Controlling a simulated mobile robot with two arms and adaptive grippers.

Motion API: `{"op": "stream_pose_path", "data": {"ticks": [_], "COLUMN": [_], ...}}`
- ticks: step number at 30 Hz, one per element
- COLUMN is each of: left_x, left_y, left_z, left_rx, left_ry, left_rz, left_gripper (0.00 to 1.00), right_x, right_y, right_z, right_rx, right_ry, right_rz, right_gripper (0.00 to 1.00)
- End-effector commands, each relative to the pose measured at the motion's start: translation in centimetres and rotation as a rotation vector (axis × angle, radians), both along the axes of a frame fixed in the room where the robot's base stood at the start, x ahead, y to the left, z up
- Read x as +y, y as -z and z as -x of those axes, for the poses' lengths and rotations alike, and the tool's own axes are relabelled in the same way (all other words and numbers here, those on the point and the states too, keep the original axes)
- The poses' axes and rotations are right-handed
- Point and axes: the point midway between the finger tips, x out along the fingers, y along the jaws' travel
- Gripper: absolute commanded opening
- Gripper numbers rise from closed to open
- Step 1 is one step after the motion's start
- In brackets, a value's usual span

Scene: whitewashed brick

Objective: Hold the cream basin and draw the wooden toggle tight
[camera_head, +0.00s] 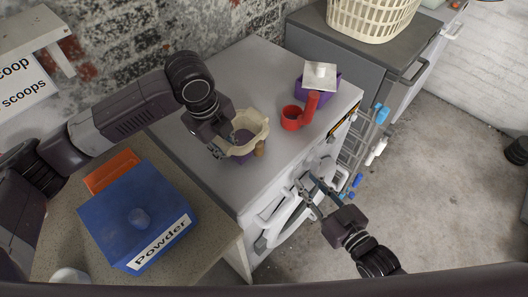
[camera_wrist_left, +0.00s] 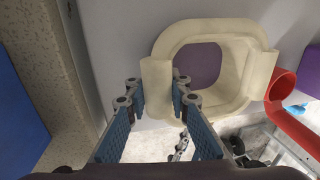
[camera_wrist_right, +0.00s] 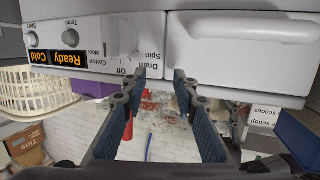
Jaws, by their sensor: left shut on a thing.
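My right gripper (camera_head: 308,190) is open and empty in front of the washing machine. Its fingers are apart in the right wrist view (camera_wrist_right: 155,88).
A red scoop (camera_head: 294,117) and a purple box (camera_head: 327,88) with a white lid stand right of the basin. A blue Powder box (camera_head: 120,210) and an orange box (camera_head: 112,172) are at left. A wire rack (camera_head: 362,140) hangs at the washing machine's right.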

Motion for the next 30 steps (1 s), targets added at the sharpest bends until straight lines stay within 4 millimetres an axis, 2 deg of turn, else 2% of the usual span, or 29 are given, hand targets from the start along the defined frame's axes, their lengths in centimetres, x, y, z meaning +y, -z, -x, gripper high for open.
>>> {"op": "stream_pose_path", "data": {"ticks": [1, 4, 7, 11, 17, 24, 30], "left_x": [0.0, 0.0, 0.0, 0.0, 0.0, 0.0, 0.0], "left_y": [0.1, 0.1, 0.1, 0.1, 0.1, 0.1, 0.1], "left_z": [0.0, 0.0, 0.1, 0.1, 0.0, 0.0, 0.0], "left_rx": [0.001, 0.001, 0.001, 0.001, 0.001, 0.001, 0.002], "left_ry": [0.000, 0.000, 0.000, 0.000, 0.000, 0.000, -0.001], "left_rz": [-0.001, -0.001, -0.001, -0.001, -0.001, -0.001, -0.001], "left_gripper": [0.00, 0.00, 0.00, 0.00, 0.00, 0.00, 0.00], "right_x": [1.3, 3.4, 4.9, 5.7, 7.0, 9.5, 11.2], "right_y": [-2.4, -5.7, -7.5, -8.5, -8.7, -8.7, -8.6], "right_z": [0.8, 2.7, 4.6, 5.3, 3.4, -0.7, -3.4], "right_rx": [-0.037, -0.095, -0.131, -0.153, -0.160, -0.161, -0.158], "right_ry": [-0.028, -0.066, -0.085, -0.092, -0.094, -0.093, -0.093], "right_rz": [-0.027, -0.066, -0.084, -0.090, -0.091, -0.090, -0.089], "right_gripper": [0.27, 0.27, 0.27, 0.27, 0.27, 0.27, 0.27]}}
